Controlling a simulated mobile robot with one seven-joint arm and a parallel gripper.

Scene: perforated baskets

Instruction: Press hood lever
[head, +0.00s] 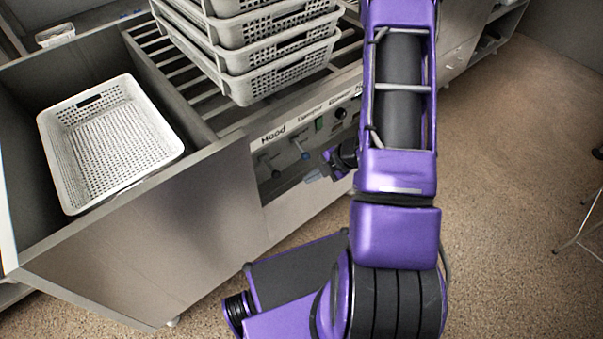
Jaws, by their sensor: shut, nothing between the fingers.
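The label "Hood" (273,135) is on the front control panel (262,190) of the metal counter. Below the label, a small dark lever (272,168) sticks out from the panel. A second lever with a blue tip (304,154) is to its right, above my gripper. My gripper (314,177) is in front of the panel, to the right of the dark lever and a little lower. Its fingers look shut and empty. I see a gap between them and the dark lever in the picture, but cannot judge the depth. My arm hides part of the panel's right side.
A white perforated basket (160,155) sits in the left bay of the counter. Several stacked baskets (285,72) stand on the slatted rack (172,60) above the panel. A green switch (319,124) and a dark knob (341,113) are farther right. Open floor (520,150) lies right.

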